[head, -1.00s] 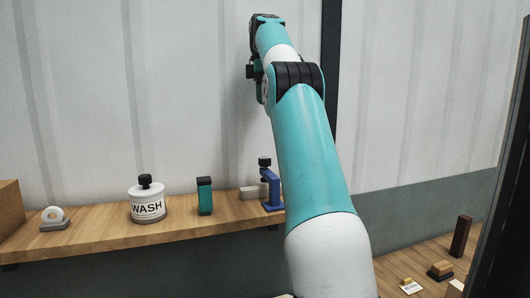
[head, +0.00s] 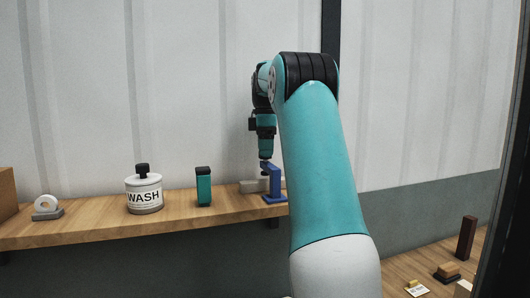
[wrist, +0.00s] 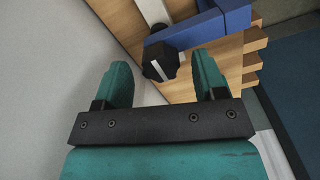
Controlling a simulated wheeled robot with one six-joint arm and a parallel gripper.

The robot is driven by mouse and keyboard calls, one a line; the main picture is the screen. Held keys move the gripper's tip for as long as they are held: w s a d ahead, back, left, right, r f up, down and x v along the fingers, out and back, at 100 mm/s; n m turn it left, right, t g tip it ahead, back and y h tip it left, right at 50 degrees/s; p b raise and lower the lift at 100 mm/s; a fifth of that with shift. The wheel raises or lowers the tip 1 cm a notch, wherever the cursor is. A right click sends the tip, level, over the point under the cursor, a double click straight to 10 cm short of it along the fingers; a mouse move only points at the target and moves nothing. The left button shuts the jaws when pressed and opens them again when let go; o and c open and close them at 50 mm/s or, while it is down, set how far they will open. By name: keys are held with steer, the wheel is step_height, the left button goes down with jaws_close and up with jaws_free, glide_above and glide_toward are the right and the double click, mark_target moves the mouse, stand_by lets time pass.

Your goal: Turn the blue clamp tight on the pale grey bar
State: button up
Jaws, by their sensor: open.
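The blue clamp (head: 275,184) stands on the wooden shelf, partly behind my arm in the head view. The pale grey bar (head: 249,186) lies at its left and also shows in the wrist view (wrist: 153,11), beside the blue clamp (wrist: 212,28). The clamp's black knob (wrist: 159,60) has a pale line on its top. My gripper (wrist: 163,72) is open and empty, pointing down over the knob. The knob appears in the gap between the fingertips, apart from both; whether it is level with them I cannot tell. In the head view my gripper (head: 265,157) is just above the clamp.
On the shelf (head: 100,222) left of the clamp stand a teal bottle with a dark cap (head: 203,188), a white WASH jar (head: 144,196) and a white ring on a grey base (head: 46,208). The wall is close behind. A lower surface at right holds small blocks (head: 447,272).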

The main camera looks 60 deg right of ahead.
steer(key=shift+f, duration=0.3)
steer(key=c, duration=0.9)
steer(key=shift+a, duration=0.1)
steer(key=shift+c, duration=0.2)
